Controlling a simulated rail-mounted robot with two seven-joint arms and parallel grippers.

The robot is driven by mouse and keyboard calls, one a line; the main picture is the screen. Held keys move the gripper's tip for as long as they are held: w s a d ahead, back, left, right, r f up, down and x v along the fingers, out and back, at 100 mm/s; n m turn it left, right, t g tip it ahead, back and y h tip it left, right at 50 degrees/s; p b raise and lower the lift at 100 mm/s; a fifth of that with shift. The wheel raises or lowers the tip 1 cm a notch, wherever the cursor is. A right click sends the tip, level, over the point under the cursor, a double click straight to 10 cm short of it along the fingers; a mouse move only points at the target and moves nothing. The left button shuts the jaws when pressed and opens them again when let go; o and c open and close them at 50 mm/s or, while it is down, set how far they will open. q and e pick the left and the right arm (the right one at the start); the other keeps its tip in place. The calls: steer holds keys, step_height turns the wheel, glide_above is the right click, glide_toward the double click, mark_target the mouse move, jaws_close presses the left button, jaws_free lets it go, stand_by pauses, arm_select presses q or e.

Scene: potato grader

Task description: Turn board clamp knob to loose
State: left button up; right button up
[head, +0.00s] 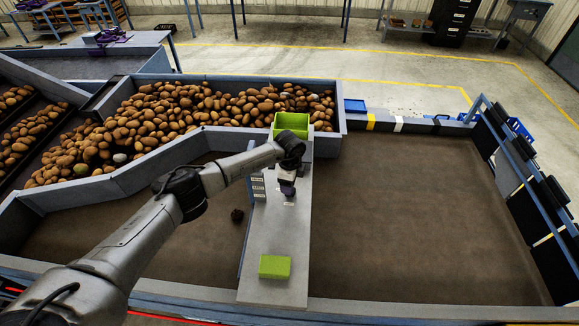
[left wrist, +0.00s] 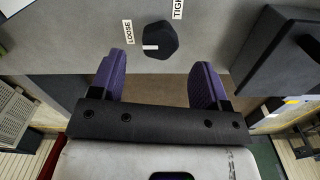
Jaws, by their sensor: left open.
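A black faceted knob (left wrist: 161,38) sits on the grey board in the left wrist view. A white mark lies on the knob's left, lower part. A LOOSE label (left wrist: 128,31) is up and left of the knob, and a label reading TIGH, cut by the frame edge, (left wrist: 178,8) is up and right. My left gripper (left wrist: 160,66) has its two purple fingers spread, with nothing between them; the knob shows just beyond the fingertips. In the head view my left gripper (head: 287,188) is over the grey board (head: 273,225) and the knob cannot be made out. My right gripper is not in view.
A green block (head: 275,267) lies on the board's near end. A green bin (head: 292,124) stands at its far end. Potatoes (head: 170,110) fill the trough behind. A dark clod (head: 237,215) lies left of the board. The brown bed on the right (head: 410,210) is clear.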

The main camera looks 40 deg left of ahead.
arm_select(q)
step_height(320, 180, up, 9)
steer(key=b, duration=0.1)
steer(key=shift+r+b, duration=0.15)
steer(key=shift+b, duration=0.2)
stand_by(0.5)
